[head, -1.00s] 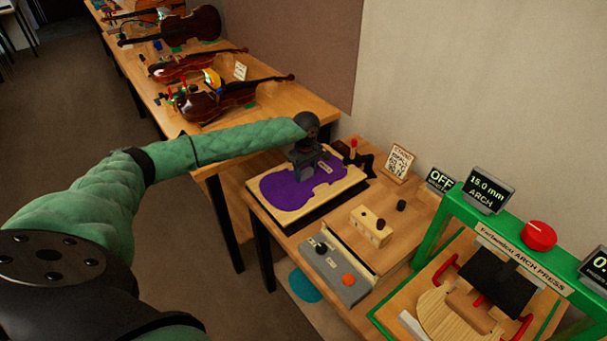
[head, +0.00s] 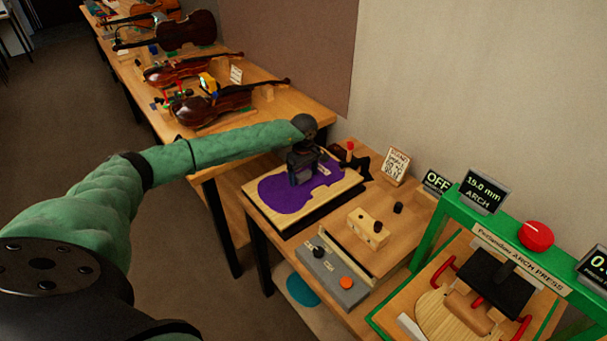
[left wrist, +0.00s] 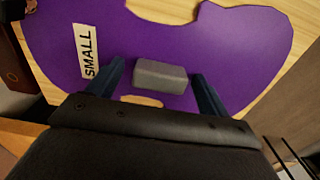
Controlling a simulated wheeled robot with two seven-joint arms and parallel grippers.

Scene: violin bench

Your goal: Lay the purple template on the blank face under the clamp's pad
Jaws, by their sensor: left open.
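The purple violin-shaped template (head: 285,193) lies flat on a pale wooden blank (head: 275,220) on the bench. In the left wrist view the template (left wrist: 190,35) has a "SMALL" label and a grey block-shaped grip (left wrist: 160,76). My left gripper (head: 303,180) is low over the template. In the left wrist view its open fingers (left wrist: 160,92) stand on either side of the grey block, with gaps, not visibly touching it. A dark clamp with a red knob (head: 350,145) stands at the blank's far right edge; its pad cannot be made out. My right gripper is not in view.
A grey control box (head: 332,273) and a wooden block with dark knobs (head: 368,228) stand in front of the blank. A green arch press (head: 440,230) is at right. Several violins (head: 215,103) lie on the back bench (head: 290,118). A sign (head: 396,165) stands by the wall.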

